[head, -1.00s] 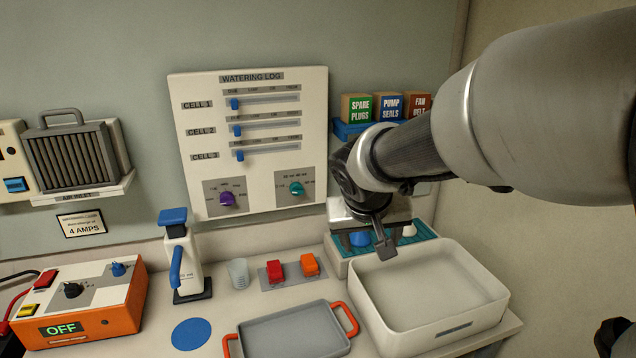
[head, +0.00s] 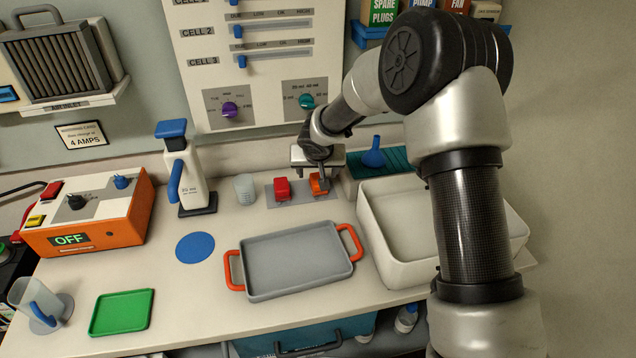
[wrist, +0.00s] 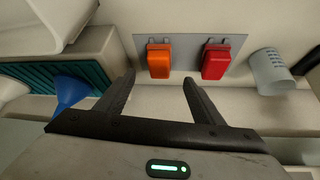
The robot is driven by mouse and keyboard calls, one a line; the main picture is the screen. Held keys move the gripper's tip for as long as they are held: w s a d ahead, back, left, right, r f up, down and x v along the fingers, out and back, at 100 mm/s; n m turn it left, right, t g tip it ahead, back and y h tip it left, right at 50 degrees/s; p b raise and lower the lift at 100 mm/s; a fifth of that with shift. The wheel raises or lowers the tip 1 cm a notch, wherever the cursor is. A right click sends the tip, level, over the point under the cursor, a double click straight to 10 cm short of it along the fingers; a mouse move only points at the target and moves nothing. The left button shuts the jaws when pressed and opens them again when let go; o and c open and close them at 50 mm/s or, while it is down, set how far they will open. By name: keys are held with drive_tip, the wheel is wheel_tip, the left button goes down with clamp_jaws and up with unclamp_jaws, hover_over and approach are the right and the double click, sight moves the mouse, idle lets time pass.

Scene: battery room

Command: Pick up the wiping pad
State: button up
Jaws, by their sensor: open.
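I cannot make out a thing that is clearly a wiping pad in the current views. My gripper (head: 318,172) is over the back of the counter in the head view, partly in front of the orange block. In the wrist view my gripper (wrist: 159,79) has its two fingers spread with nothing between them. Beyond the fingertips, an orange block (wrist: 159,61) and a red block (wrist: 215,62) sit on a grey plate (wrist: 187,53). The gripper appears apart from both blocks.
A blue funnel (head: 374,155) stands in a teal-ribbed tray (head: 398,160) at right. A white basin (head: 370,222), grey tray (head: 295,262) with orange handles, measuring cup (head: 245,188), spray bottle (head: 184,172) and flat blue disc (head: 195,247) surround the work area. A green tray (head: 121,312) lies front left.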

drive_tip(key=p+x, duration=0.1)
drive_tip(key=x, duration=0.7)
drive_tip(key=c, duration=1.2)
